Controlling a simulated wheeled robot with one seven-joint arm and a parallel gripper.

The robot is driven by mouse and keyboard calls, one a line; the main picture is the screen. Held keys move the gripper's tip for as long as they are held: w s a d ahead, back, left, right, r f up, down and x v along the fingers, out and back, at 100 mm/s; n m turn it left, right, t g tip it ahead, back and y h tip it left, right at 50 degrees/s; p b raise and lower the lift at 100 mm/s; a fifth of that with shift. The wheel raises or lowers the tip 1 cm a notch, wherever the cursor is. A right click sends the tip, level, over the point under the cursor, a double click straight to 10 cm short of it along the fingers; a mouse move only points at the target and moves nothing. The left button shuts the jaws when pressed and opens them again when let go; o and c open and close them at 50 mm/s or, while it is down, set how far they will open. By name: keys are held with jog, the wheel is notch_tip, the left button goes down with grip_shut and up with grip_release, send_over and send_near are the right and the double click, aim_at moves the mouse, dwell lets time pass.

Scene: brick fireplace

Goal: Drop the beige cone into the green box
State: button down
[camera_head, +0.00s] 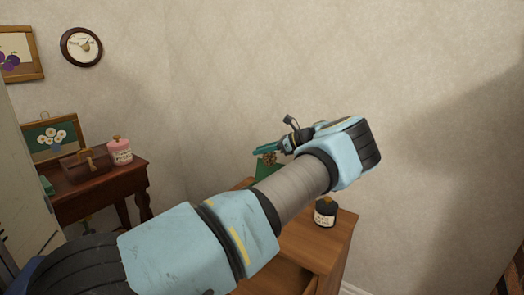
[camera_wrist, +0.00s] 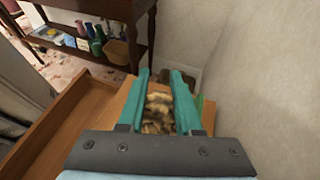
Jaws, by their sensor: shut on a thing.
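My gripper (camera_wrist: 160,76), with two teal fingers, is shut on the beige cone (camera_wrist: 157,112), a scaly, pine-cone-like thing in brown and tan. In the head view my gripper (camera_head: 266,149) is small and far along the arm, with the cone (camera_head: 269,158) just under its fingers. A green thing (camera_head: 264,173), likely the green box, stands on the wooden cabinet below the gripper, largely hidden by my arm. In the wrist view only a thin green edge (camera_wrist: 208,112) shows right of the right finger. I cannot see the inside of the box.
The wooden cabinet (camera_head: 325,240) has a dark labelled jar (camera_head: 325,212) on its right. Its drawer (camera_wrist: 50,118) stands open in the wrist view. A dark table (camera_head: 98,190) with a pink jar (camera_head: 119,151) is at left. The wall is close behind the cabinet.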

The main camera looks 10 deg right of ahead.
notch_tip(320, 180, down, 9)
jog(key=b, duration=0.6)
jog(key=shift+r, duration=0.1)
jog(key=c, duration=0.5)
grip_release()
